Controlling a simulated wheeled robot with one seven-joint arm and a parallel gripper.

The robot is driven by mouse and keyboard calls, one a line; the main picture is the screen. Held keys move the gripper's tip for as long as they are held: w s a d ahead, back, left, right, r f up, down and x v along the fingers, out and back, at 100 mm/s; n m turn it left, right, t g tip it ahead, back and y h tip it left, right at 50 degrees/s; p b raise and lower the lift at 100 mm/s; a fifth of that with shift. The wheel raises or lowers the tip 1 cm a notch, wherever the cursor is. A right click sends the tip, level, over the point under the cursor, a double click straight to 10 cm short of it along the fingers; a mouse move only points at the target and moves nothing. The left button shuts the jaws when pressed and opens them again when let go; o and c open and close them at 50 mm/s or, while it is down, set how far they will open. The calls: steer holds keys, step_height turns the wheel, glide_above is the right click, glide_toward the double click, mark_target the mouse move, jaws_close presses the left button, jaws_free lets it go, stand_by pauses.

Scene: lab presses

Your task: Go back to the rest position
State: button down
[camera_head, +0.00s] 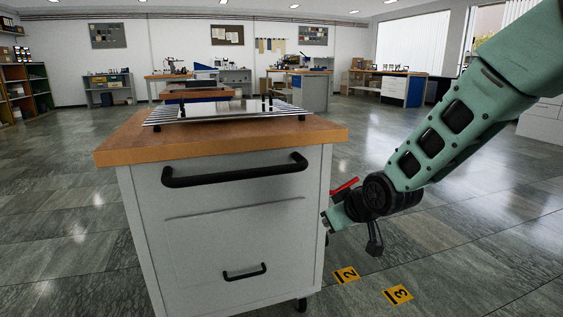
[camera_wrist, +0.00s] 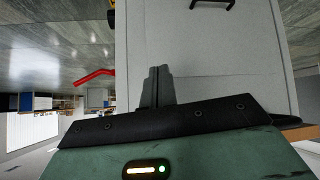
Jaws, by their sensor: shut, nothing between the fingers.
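My gripper shows in the wrist view (camera_wrist: 157,72) as two dark fingers close together, shut and empty. The fingers are hard to make out there.
The cabinet has a wooden top (camera_head: 250,135), a long black handle (camera_head: 235,170) and a ribbed metal plate (camera_head: 225,109) on top. A red bar (camera_head: 345,187) shows beside my wrist. Yellow floor markers (camera_head: 398,294) lie to the right. Workbenches stand far behind; the floor between is open.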

steer(key=s+d+r+g+h+p, duration=0.2)
steer(key=s+g, duration=0.6)
steer(key=s, duration=2.7)
step_height(320, 180, up, 36)
steer(key=h+p, duration=0.1)
steer(key=p, duration=3.3)
steer(key=shift+n, duration=0.4)
